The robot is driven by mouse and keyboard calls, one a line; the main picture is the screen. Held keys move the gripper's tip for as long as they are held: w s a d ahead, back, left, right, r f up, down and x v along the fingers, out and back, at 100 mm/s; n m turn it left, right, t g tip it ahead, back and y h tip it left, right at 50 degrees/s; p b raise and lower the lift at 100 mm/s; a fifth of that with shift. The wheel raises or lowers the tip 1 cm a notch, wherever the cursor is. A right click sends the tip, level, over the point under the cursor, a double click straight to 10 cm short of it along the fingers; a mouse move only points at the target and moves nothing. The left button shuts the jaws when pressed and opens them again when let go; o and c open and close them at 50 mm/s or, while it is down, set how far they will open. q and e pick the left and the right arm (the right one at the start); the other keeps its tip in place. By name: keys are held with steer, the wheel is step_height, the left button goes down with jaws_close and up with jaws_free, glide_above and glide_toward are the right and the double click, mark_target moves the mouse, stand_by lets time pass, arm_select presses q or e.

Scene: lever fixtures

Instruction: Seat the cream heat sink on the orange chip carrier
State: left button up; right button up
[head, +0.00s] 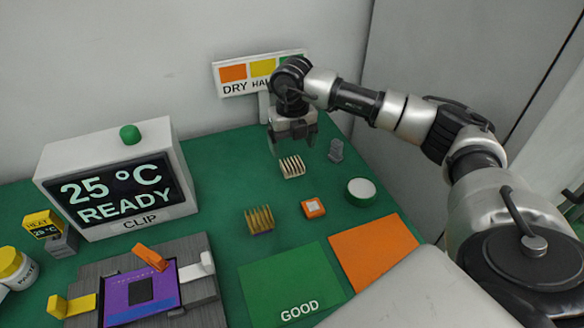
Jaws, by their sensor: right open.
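The cream heat sink (292,167), a small finned block, stands on the green table towards the back. My right gripper (292,146) is open just above and behind it, fingers pointing down; I cannot tell whether they touch it. The orange chip carrier (313,208) is a small orange block with a pale top, on the table nearer to me and a little right of the heat sink. Nothing sits on it. My left gripper is not in view.
A brass finned heat sink (259,220), a grey finned piece (336,150) and a round white-topped tin (361,191) stand nearby. A green GOOD mat (290,280) and an orange mat (374,250) lie in front. The lever fixture (190,262) and display box (118,180) are left.

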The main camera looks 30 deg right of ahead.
mark_target(292, 163)
steer(key=shift+f, duration=3.05)
steer(key=c, duration=1)
steer(key=shift+r, duration=0.1)
